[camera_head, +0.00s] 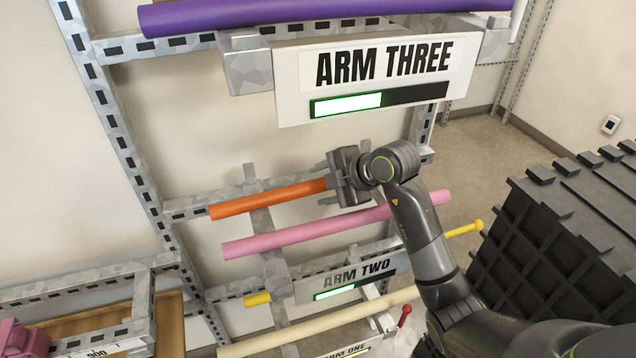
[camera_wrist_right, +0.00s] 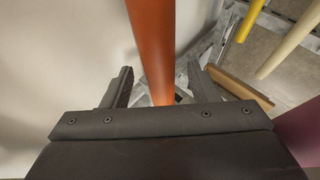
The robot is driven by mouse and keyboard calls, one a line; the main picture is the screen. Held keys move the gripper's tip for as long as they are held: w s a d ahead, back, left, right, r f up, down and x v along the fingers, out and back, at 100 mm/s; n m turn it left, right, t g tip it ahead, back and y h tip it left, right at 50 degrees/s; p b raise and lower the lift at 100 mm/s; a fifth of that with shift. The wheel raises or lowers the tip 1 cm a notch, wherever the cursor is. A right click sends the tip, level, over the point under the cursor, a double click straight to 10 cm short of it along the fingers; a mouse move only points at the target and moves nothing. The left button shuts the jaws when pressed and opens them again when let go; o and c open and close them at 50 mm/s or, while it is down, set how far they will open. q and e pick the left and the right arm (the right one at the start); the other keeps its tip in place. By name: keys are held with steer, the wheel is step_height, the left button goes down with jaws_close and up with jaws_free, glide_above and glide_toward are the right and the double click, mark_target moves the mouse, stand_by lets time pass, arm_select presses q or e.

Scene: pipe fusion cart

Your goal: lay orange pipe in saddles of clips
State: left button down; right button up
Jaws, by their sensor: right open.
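The orange pipe (camera_head: 268,198) lies along the rack on the ARM TWO level, above and behind the pink pipe (camera_head: 300,233). My right gripper (camera_head: 325,184) is at the pipe's right end, its fingers pointing left. In the right wrist view the orange pipe (camera_wrist_right: 152,45) runs between the two spread fingers (camera_wrist_right: 160,88), with a gap on each side. The gripper is open. The pipe's right end is hidden by the gripper. I cannot make out any clips or saddles. My left gripper is not in view.
A purple pipe (camera_head: 320,12) lies above the ARM THREE sign (camera_head: 385,70). A cream pipe (camera_head: 310,322) and yellow pipe ends (camera_head: 464,229) are lower down. A dark ribbed block (camera_head: 570,240) stands at the right. A pink object (camera_head: 22,338) is at the lower left.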

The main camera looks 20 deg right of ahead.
mark_target(324, 184)
jaws_close()
steer(key=shift+r, duration=0.1)
step_height(324, 184, up, 8)
steer(key=shift+r+b, duration=0.25)
steer(key=shift+b, duration=0.85)
steer(key=shift+r, duration=0.75)
